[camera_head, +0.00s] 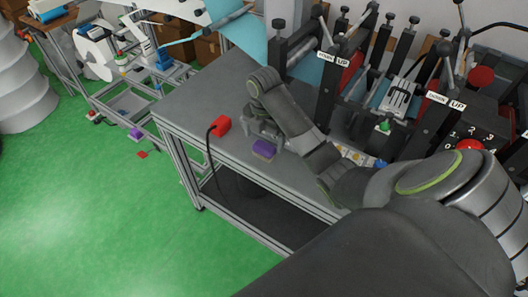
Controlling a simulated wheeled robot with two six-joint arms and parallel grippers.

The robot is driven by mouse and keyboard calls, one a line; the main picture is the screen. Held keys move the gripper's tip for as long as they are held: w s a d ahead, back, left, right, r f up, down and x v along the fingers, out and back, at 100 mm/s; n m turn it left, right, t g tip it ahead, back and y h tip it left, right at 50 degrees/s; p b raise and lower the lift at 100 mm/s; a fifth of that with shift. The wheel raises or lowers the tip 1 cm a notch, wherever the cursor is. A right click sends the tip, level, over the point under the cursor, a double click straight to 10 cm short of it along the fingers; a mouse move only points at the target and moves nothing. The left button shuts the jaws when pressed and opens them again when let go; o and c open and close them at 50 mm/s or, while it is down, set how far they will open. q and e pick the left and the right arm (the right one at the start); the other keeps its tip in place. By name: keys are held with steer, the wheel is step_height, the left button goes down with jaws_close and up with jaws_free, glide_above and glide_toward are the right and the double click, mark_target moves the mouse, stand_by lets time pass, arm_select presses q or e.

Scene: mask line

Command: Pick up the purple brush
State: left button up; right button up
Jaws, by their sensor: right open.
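A small purple block with a tan lower part, which looks like the purple brush (263,150), lies on the grey table (195,101) near its front edge. My right arm reaches in from the right over the table. My right gripper (262,137) points down just behind and above the brush, with its fingers open. I cannot tell whether the fingers touch the brush, and the gripper is small in view. My left gripper is not in view.
Machinery with rollers and "UP" labels (340,60) fills the table's back and right. Another purple item (136,133) and a red piece (142,154) lie low on the left. The table's left part is clear.

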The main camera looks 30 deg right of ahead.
mark_target(264, 146)
steer(key=shift+d+f+b, duration=0.1)
steer(key=shift+f+b, duration=0.75)
steer(key=shift+f, duration=0.05)
steer(key=shift+w+d+f+b, duration=0.1)
steer(key=shift+w+f+b, duration=0.1)
steer(key=shift+f+b, duration=0.8)
steer(key=shift+f+p, duration=0.45)
steer(key=shift+p, duration=0.25)
steer(key=shift+f, duration=0.4)
steer(key=c, duration=1.1)
